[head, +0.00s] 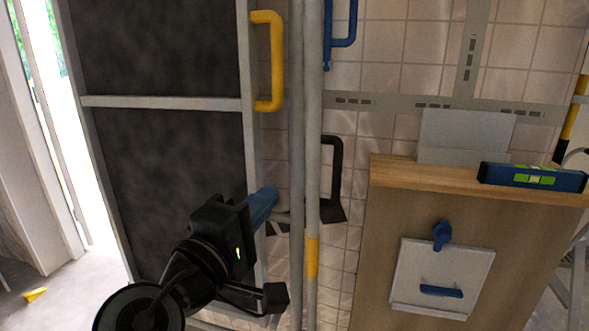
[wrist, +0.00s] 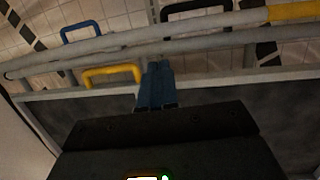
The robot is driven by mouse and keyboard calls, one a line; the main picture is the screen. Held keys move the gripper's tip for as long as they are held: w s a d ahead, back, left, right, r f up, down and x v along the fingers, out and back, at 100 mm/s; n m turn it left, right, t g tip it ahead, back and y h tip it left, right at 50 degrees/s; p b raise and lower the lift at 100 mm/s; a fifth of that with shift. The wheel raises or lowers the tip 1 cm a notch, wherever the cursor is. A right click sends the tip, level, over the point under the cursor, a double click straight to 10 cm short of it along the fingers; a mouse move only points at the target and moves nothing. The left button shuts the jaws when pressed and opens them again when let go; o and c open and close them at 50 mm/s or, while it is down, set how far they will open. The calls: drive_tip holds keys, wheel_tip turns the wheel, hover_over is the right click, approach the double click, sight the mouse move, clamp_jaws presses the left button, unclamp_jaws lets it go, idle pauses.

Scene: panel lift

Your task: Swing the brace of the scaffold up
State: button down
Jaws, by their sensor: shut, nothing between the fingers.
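Two grey scaffold tubes stand close together, almost upright, in the head view. The right one, which looks like the brace (head: 313,130), carries a yellow band (head: 312,258) low down; I cannot tell for sure how it joins the other tube (head: 297,130). In the wrist view the tubes run across the top, with the yellow band (wrist: 292,11) at the upper right. My gripper (head: 272,196), with blue fingers, is shut and empty just left of the tubes. Its fingertips (wrist: 157,66) point towards the tubes in the wrist view; contact is unclear.
A dark framed panel (head: 160,150) with a yellow handle (head: 277,60) stands on the left. A blue handle (head: 349,25) and a black handle (head: 337,165) are behind the tubes. A wooden cabinet (head: 385,215) at right carries a blue level (head: 530,177).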

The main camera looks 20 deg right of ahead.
sight(307, 151)
drive_tip(key=p+x, duration=0.3)
drive_tip(key=x, duration=1.1)
drive_tip(key=shift+s+f, duration=0.1)
drive_tip(key=shift+f, duration=0.05)
drive_tip(key=shift+g+y, duration=0.3)
drive_tip(key=w+d, duration=0.1)
drive_tip(key=w+d+r+p, duration=0.1)
drive_tip(key=w, duration=0.1)
drive_tip(key=shift+w+d, duration=0.25)
drive_tip(key=shift+d, duration=0.05)
drive_tip(key=shift+w+d+f, duration=0.1)
drive_tip(key=shift+w+d, duration=0.15)
drive_tip(key=shift+w, duration=0.1)
drive_tip(key=shift+s+a, duration=0.1)
